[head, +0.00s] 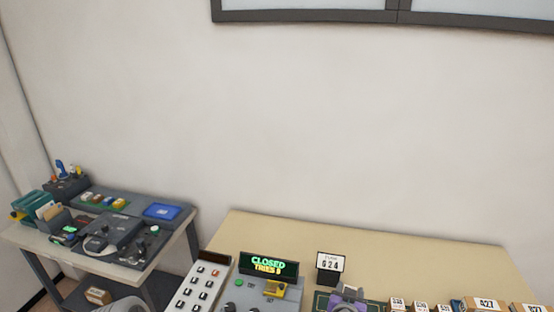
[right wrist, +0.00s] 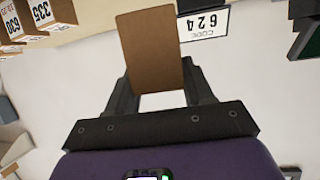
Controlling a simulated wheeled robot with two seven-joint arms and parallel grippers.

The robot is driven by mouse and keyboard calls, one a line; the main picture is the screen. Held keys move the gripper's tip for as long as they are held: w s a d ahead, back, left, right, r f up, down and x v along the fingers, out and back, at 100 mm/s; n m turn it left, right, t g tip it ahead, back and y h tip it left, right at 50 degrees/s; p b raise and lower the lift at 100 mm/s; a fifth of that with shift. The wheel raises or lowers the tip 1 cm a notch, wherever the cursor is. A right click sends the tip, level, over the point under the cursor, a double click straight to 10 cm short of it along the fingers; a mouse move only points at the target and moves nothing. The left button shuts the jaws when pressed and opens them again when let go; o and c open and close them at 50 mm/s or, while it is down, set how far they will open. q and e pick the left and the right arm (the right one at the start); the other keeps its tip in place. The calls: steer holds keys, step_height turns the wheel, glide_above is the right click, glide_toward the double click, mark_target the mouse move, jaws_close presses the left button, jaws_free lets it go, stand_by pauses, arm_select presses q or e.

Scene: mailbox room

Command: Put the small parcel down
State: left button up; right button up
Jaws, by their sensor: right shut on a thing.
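The small parcel (right wrist: 151,45) is a plain brown box in the right wrist view. My right gripper (right wrist: 158,76) is shut on it, with one finger on each side. In the head view my right gripper (head: 347,298) shows as a purple and grey shape at the bottom edge, in front of the code sign; the parcel cannot be made out there. The beige table (head: 370,236) lies beyond and around it. My left gripper is not in view.
A code sign (head: 330,265) reading 624 stands on the table. Left of it are a display (head: 268,265) reading CLOSED and a keypad (head: 200,285). Several numbered parcels (head: 487,304) line the right. The table's back strip is clear. A cluttered side table (head: 130,265) stands left.

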steer(key=s+a+r+n+t+y, duration=0.1)
steer(key=a+r+n+y, duration=0.2)
steer(key=r+n+y, duration=0.1)
steer(key=shift+a+r+y, duration=0.3)
steer(key=shift+r+y, duration=0.2)
steer(key=shift+r, duration=0.5)
